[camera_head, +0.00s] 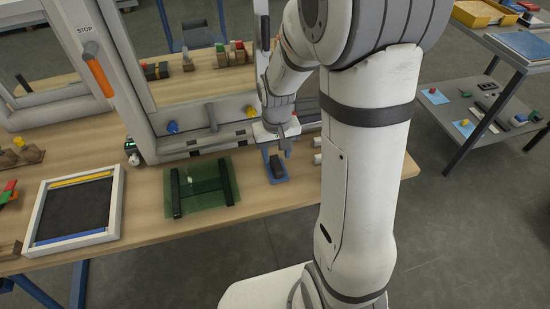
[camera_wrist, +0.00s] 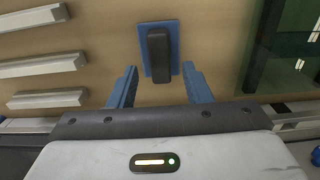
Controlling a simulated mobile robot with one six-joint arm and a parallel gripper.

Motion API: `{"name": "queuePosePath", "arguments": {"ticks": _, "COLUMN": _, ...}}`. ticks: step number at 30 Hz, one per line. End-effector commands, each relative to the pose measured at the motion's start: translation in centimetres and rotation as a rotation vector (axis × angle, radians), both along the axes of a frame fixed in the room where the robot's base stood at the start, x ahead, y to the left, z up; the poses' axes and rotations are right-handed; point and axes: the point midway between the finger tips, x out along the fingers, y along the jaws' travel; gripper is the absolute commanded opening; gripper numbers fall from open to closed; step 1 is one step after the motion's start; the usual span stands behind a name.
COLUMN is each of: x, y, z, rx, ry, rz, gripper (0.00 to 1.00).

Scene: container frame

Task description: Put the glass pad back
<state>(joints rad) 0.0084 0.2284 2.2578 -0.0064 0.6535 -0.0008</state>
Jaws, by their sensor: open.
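A dark rounded block (camera_head: 276,166), which may be the glass pad, lies on a small blue mat (camera_head: 284,178). In the wrist view the block (camera_wrist: 158,52) stands lengthwise on its blue mat (camera_wrist: 174,38), straight ahead of my gripper. My gripper (camera_wrist: 159,76) is open and empty. Its two blue fingers are apart, one to each side of the block's near end in that view. In the head view my gripper (camera_head: 277,145) hangs just behind and above the block. A green see-through glass sheet (camera_head: 205,190) with two dark bars lies to the left of the mat.
A white-framed tray (camera_head: 117,205) with yellow and blue strips lies further left. A large white frame (camera_head: 150,130) with knobs stands behind the mat. Several pale bars (camera_wrist: 40,67) lie left in the wrist view. A grey side cart (camera_head: 478,88) stands at right.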

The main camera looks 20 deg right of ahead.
Motion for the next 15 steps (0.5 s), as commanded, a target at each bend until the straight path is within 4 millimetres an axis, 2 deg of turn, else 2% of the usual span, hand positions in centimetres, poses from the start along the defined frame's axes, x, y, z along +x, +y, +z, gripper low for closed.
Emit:
{"name": "queuePosePath", "arguments": {"ticks": 1, "x": 0.1, "y": 0.0, "z": 1.4, "rx": 0.000, "ry": -0.006, "rz": 0.000, "gripper": 0.45}}
{"name": "queuePosePath", "arguments": {"ticks": 6, "x": 0.1, "y": 0.0, "z": 5.1, "rx": 0.000, "ry": -0.006, "rz": 0.001, "gripper": 0.45}}
{"name": "queuePosePath", "arguments": {"ticks": 10, "x": 0.1, "y": 0.1, "z": 7.2, "rx": 0.000, "ry": -0.004, "rz": 0.001, "gripper": 0.45}}
{"name": "queuePosePath", "arguments": {"ticks": 15, "x": -0.1, "y": 0.1, "z": 8.8, "rx": 0.000, "ry": -0.003, "rz": 0.001, "gripper": 0.45}}
